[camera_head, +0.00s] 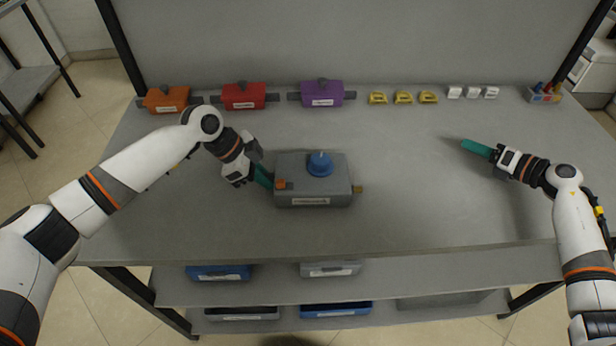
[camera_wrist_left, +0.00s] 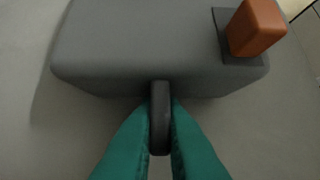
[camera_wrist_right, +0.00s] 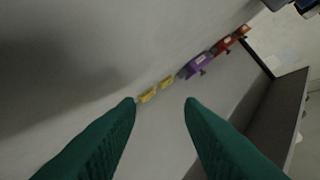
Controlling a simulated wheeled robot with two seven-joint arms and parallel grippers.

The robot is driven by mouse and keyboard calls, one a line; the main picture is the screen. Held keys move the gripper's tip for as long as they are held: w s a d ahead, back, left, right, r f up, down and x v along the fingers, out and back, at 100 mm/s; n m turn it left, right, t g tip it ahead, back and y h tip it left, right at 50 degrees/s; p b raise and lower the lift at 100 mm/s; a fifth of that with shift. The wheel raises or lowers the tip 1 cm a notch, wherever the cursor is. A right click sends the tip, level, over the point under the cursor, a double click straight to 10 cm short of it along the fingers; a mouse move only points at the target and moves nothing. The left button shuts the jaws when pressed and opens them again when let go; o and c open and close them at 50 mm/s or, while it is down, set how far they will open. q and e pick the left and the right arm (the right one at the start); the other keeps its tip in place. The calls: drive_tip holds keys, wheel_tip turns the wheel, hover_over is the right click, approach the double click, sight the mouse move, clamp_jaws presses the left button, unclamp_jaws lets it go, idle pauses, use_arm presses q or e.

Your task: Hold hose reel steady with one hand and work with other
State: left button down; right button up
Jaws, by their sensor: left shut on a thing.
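The hose reel appears to be the grey box (camera_head: 314,190) with a blue knob (camera_head: 320,164) on top, an orange block (camera_head: 284,184) at its left and a brass fitting (camera_head: 358,189) at its right. It rests on the table. My left gripper (camera_head: 266,178) is at its left side. In the left wrist view its teal fingers are shut on a dark upright tab (camera_wrist_left: 160,118) on the box's side. My right gripper (camera_head: 468,146) is off to the right of the box, empty. In the right wrist view its fingers (camera_wrist_right: 160,108) are apart.
Orange (camera_head: 167,100), red (camera_head: 244,96) and purple (camera_head: 322,94) boxes line the table's back. Several yellow pieces (camera_head: 403,98), white pieces (camera_head: 472,92) and a small bin (camera_head: 543,94) continue the row. Bins (camera_head: 219,272) sit on shelves below. The table between box and right gripper is clear.

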drive_tip(key=w+a+r+n+g+y, duration=0.1)
drive_tip(key=a+n, duration=0.1)
drive_tip(key=a, duration=0.3)
drive_tip(key=w+a+r+n+g+y, duration=0.1)
drive_tip(key=a+n+g, duration=0.1)
drive_tip(key=a, duration=0.4)
drive_tip(key=w+a+r+n+g+y, duration=0.1)
drive_tip(key=a+n, duration=0.3)
drive_tip(key=a, duration=0.2)
drive_tip(key=shift+w+r+y, duration=0.1)
drive_tip(key=shift+w+y, duration=0.05)
drive_tip(key=shift+y, duration=0.25)
drive_tip(key=a+r+n+g, duration=0.35)
drive_tip(key=a+n, duration=0.35)
drive_tip(key=a, duration=0.5)
drive_tip(key=n+g+h, duration=0.5)
drive_tip(key=n+h, duration=0.7)
drive_tip(key=n, duration=1)
approach(280, 181)
drive_tip(key=shift+a, duration=0.1)
drive_tip(key=shift+f, duration=4.2)
